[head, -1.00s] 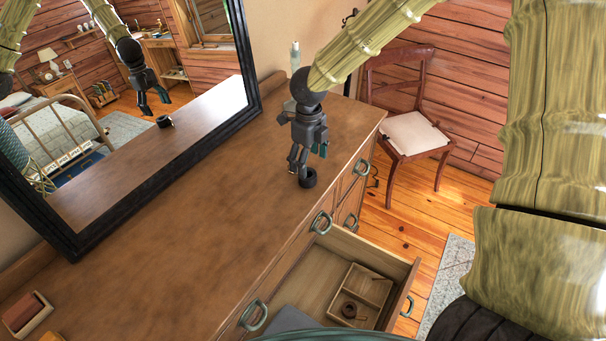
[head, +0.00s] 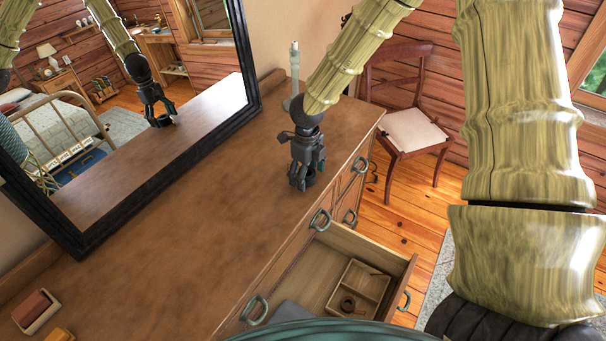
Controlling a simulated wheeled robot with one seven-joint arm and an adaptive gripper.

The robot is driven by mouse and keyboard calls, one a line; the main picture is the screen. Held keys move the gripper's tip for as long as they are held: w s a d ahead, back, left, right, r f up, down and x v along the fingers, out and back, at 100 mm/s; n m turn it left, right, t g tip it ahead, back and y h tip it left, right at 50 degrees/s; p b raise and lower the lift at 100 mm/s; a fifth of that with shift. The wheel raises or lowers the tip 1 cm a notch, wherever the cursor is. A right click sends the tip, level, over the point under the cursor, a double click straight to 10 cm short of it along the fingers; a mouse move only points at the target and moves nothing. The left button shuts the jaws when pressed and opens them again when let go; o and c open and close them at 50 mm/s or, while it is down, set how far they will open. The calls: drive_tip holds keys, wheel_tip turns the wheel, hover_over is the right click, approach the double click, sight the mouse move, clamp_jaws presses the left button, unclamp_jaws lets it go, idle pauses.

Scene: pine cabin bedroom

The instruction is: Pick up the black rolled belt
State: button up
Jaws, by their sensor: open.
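The black rolled belt (head: 308,181) stands on the dresser top (head: 180,240) near its front edge. It is mostly hidden behind and between the fingers of my gripper (head: 305,184) in the head view. My gripper points down with its fingers low over the dresser top, at the belt's place. Its jaws are open. The mirror also shows the gripper's fingers spread down around a dark shape at the dresser surface. Whether the fingers touch the belt cannot be told.
A large black-framed mirror (head: 78,248) stands along the dresser's back. An open drawer (head: 345,240) below holds a wooden tray with a brown rolled item. Small boxes (head: 36,312) sit at lower left. The dresser's middle is clear.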

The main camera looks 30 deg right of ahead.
drive_tip(key=shift+c, duration=0.3)
drive_tip(key=c, duration=1.1)
drive_tip(key=shift+r, duration=0.2)
